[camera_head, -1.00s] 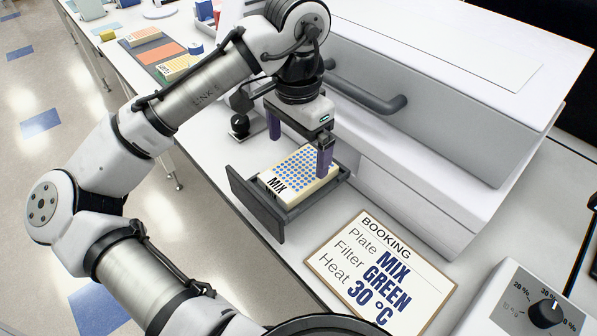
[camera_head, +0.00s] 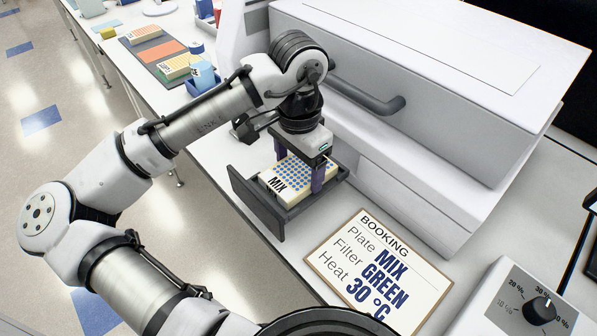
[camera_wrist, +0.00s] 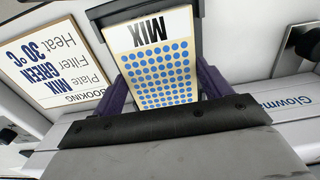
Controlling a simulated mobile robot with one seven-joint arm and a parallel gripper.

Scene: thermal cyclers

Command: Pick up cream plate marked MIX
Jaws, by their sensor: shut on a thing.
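The cream plate marked MIX (camera_head: 284,183), with rows of blue wells, sits in the pulled-out dark drawer (camera_head: 256,206) of the white machine. My gripper (camera_head: 298,176) is lowered over the drawer with its purple fingers on two opposite sides of the plate, shut on it. In the wrist view the MIX plate (camera_wrist: 157,70) lies between the purple fingers, its label end toward the drawer front (camera_wrist: 140,12). The plate looks level and still within the drawer; its underside is hidden.
A booking card (camera_head: 378,270) reading MIX, GREEN, 30 °C lies right of the drawer. A dial box (camera_head: 528,305) stands at the lower right. The white machine (camera_head: 420,130) with a grey handle (camera_head: 370,98) rises behind the drawer. Other plates (camera_head: 178,66) lie at the far left.

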